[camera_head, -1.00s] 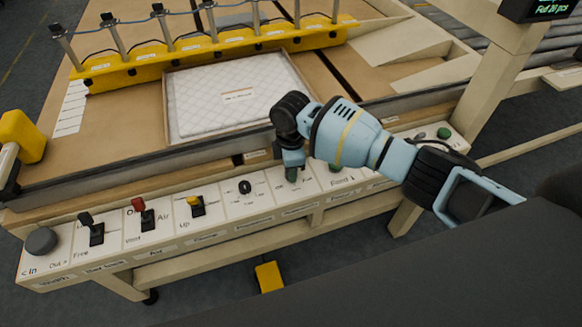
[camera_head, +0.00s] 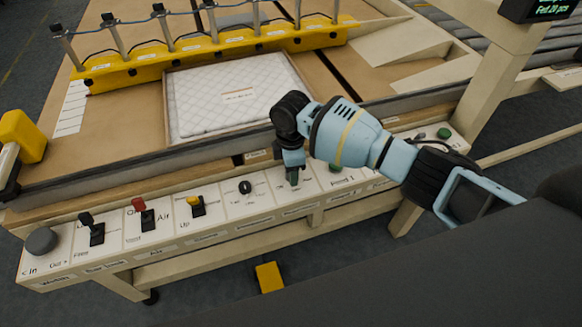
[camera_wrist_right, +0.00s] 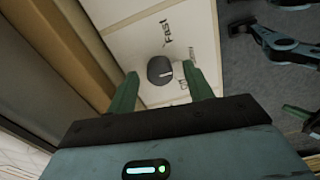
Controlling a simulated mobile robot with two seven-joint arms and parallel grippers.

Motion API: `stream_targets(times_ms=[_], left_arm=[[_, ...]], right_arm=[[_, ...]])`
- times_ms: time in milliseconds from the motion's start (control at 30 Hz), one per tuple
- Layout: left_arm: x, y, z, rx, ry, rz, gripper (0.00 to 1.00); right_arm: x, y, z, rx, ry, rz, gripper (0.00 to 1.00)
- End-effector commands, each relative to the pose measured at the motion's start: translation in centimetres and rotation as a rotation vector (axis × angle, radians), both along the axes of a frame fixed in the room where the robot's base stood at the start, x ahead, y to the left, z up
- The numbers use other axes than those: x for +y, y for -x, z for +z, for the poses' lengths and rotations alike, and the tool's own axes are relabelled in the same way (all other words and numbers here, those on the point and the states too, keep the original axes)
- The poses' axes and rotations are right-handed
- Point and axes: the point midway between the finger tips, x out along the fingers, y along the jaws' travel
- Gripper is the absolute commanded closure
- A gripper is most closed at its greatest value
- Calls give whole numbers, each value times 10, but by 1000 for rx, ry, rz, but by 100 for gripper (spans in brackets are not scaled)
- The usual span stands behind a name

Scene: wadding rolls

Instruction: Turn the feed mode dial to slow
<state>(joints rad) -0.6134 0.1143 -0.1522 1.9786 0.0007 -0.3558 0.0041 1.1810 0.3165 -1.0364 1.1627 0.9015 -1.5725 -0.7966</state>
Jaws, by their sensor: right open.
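The feed mode dial (camera_wrist_right: 159,70) is a dark round knob on a pale panel in the right wrist view. The word FAST shows beside it, and another label nearer my gripper is partly covered and hard to read. A small light mark shows on the knob's right side. My right gripper (camera_wrist_right: 160,76) is open, its two green fingers on either side of the knob with visible gaps. In the head view my right gripper (camera_head: 292,177) is over the control panel (camera_head: 262,207), and the dial is hidden there.
Other controls line the panel: a grey knob (camera_head: 41,241), a black lever (camera_head: 93,230), a red lever (camera_head: 143,213), a yellow lever (camera_head: 196,205), a small black dial (camera_head: 245,187) and green buttons. A quilted pad (camera_head: 215,105) lies on the table behind.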

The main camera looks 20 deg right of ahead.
Motion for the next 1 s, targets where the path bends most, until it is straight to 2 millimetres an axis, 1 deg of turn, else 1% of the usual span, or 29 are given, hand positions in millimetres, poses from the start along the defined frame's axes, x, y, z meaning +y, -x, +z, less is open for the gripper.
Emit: stream_targets(times_ms=[167, 300, 500, 667, 1000], left_arm=[[0, -3, 4, -10, 0, 0, 100], [0, -6, 8, -18, 0, 0, 100], [0, -8, 10, -24, -1, 0, 100], [1, -8, 10, -24, -2, -1, 100], [3, -7, 9, -22, -7, -7, 100]], right_arm=[[0, -1, 22, -6, -1, 1, 49], [0, -2, 46, -7, -2, 0, 49], [0, -1, 70, -4, -2, 0, 49], [0, 0, 77, -2, -1, 0, 49], [0, 0, 77, -1, -1, 0, 49]])
